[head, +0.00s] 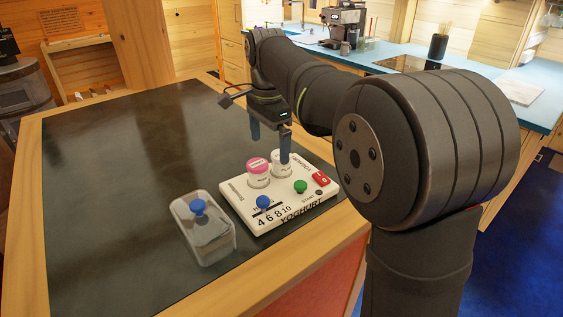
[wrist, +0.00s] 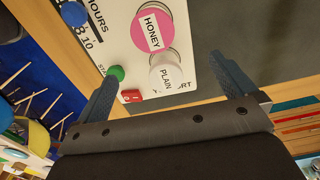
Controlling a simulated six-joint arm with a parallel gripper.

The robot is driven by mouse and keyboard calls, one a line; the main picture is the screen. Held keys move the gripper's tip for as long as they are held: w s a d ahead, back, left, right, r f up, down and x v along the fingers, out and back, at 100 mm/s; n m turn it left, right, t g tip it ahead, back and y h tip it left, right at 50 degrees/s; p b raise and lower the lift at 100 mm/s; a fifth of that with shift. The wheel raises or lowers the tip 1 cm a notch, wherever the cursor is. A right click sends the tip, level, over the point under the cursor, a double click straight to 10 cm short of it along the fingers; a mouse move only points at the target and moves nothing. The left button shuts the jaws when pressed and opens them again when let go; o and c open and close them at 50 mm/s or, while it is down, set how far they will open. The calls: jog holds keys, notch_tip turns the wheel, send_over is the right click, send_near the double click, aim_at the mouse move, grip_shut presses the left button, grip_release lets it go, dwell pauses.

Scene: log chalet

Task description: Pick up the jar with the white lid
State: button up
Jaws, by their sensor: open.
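The jar with the white lid, marked PLAIN (wrist: 167,76), stands upright in the yoghurt maker (head: 238,193), at its back right. In the head view this jar (head: 280,169) is partly covered by one finger. My gripper (head: 270,150) is open and points down over it. In the wrist view the fingers of my gripper (wrist: 163,63) lie on either side of the white lid with clear gaps, holding nothing. I cannot tell how far the fingertips reach down beside the jar. A pink-lidded jar marked HONEY (wrist: 150,38) stands close beside it; it also shows in the head view (head: 258,179).
A clear lid with a blue knob (head: 198,207) lies on the dark tabletop (head: 120,150) left of the yoghurt maker. Blue (head: 263,202) and green (head: 300,187) knobs and a red switch (head: 321,178) sit along its front. The tabletop's left side is free.

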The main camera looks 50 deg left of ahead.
jog(key=c, duration=0.6)
jog(key=shift+c, duration=0.2)
jog(key=shift+r, duration=0.1)
notch_tip(320, 180, up, 10)
jog(key=w+d+n+t+y, duration=0.1)
jog(key=w+d+n, duration=0.1)
jog(key=n, duration=0.7)
jog(key=shift+n, duration=0.3)
jog(key=f, duration=0.5)
jog(key=w+a+f, duration=0.1)
jog(key=f, duration=0.5)
jog(key=a+f, duration=0.1)
jog(key=f, duration=0.5)
jog(key=shift+w+f, duration=0.15)
jog(key=shift+w, duration=0.1)
